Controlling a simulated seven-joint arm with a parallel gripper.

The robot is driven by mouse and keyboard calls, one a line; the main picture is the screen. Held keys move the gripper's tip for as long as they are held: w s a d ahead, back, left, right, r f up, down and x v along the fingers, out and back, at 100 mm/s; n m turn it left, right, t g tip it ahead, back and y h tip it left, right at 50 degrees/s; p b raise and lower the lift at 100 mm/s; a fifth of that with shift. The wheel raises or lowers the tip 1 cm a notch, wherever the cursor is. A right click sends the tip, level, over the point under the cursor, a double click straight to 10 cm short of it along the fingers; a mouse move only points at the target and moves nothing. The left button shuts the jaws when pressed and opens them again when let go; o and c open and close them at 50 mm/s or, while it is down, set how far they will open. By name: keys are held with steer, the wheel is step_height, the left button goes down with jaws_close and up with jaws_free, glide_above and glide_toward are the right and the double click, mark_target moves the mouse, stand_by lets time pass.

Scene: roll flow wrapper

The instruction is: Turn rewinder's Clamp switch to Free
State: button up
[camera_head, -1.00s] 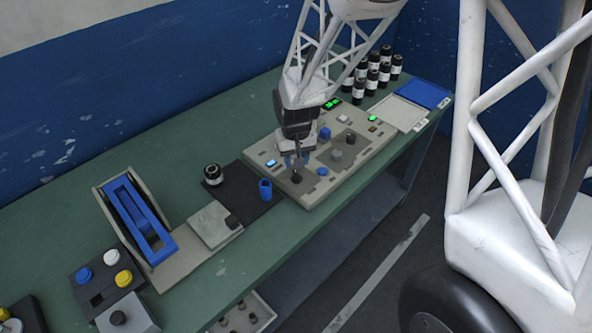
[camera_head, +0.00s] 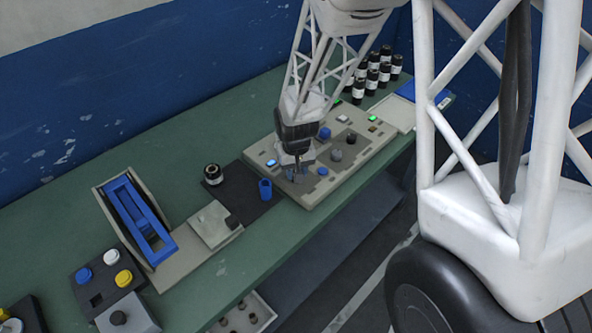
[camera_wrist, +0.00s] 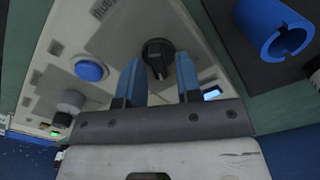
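The rewinder panel (camera_head: 330,172) is a beige sloped console on the green bench. In the wrist view, a round black rotary switch (camera_wrist: 158,52) with a raised grip sits on the panel (camera_wrist: 120,45). My gripper (camera_wrist: 159,62) is open, with one blue finger on each side of the switch in this view. Gaps show between the switch and both fingers; I cannot tell if the tips reach down beside it. In the head view my gripper (camera_head: 292,174) is low over the panel's near left part and mostly hides the switch. The switch's label is not readable.
A blue button (camera_wrist: 89,70) and a grey knob (camera_wrist: 71,101) are on the panel near the fingers. A blue slotted cylinder (camera_head: 265,189) stands on a dark mat (camera_head: 240,205) left of the panel.

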jaws_close()
steer(key=shift+n, duration=0.3)
steer(key=n, duration=0.5)
steer(key=shift+a, duration=0.15)
steer(key=n, duration=0.6)
steer(key=shift+s+a, duration=0.1)
steer(key=shift+s, duration=0.15)
steer(key=shift+n, duration=0.3)
steer(key=shift+o, duration=1)
jaws_free()
steer(key=shift+r, duration=0.15)
